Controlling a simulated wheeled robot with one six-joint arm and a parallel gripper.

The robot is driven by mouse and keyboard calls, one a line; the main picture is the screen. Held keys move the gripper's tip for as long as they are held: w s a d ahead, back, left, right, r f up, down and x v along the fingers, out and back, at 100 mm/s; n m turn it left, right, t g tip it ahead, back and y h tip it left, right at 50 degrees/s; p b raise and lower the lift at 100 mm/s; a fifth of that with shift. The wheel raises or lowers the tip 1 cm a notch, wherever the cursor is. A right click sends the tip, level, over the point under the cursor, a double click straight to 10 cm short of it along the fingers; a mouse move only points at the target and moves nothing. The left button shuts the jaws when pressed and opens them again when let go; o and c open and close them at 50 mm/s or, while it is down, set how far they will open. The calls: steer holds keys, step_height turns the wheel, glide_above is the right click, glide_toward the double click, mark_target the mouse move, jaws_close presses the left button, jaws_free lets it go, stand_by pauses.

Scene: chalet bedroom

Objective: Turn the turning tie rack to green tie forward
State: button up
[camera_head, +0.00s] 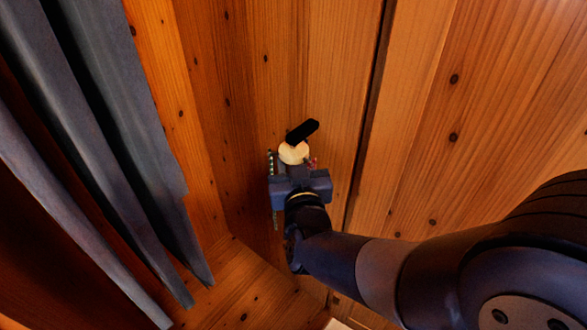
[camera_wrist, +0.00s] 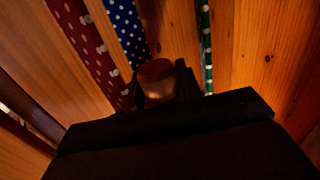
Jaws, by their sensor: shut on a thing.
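The tie rack's round knob (camera_head: 293,152) shows pale in the head view, with a black bar (camera_head: 302,131) just above it. My gripper (camera_head: 300,172) is at the rack. In the wrist view its dark fingers (camera_wrist: 160,88) are shut on the brownish knob (camera_wrist: 157,72). The green tie (camera_wrist: 206,45) hangs edge-on to the right of the knob there. A dark red dotted tie (camera_wrist: 85,40) and a blue dotted tie (camera_wrist: 127,28) are to the left. In the head view the ties are mostly hidden behind my gripper; thin green (camera_head: 270,162) and red (camera_head: 314,163) edges show.
Wood-plank walls (camera_head: 230,100) surround the rack closely, with a dark vertical gap (camera_head: 370,100) to its right. Grey-blue hanging cloth (camera_head: 110,110) fills the left side of the head view. A wooden surface (camera_head: 245,290) lies below.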

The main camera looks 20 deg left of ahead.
steer(key=shift+d+f+n+g+y+b, duration=0.1)
steer(key=shift+f+n+g+y+b, duration=0.05)
steer(key=shift+n+g+y+b, duration=1.2)
steer(key=shift+w+n+g+y+b, duration=0.1)
steer(key=shift+n+g+y+b, duration=0.45)
steer(key=shift+y, duration=0.4)
steer(key=shift+r+n+g+y+p, duration=0.25)
steer(key=shift+n+g+y+p, duration=0.45)
steer(key=shift+n+g+y, duration=0.55)
steer(key=n+g+p, duration=0.1)
steer(key=g+p, duration=0.1)
steer(key=shift+g+y, duration=0.25)
steer(key=shift+g, duration=0.1)
steer(key=shift+n+g+y+p, duration=0.3)
steer(key=shift+n+g+p, duration=0.3)
steer(key=shift+n+g, duration=0.25)
steer(key=o, duration=0.9)
steer(key=shift+o, duration=0.2)
steer(key=shift+f+m+t+b, duration=0.15)
steer(key=shift+m+t+b, duration=0.15)
steer(key=shift+b, duration=0.1)
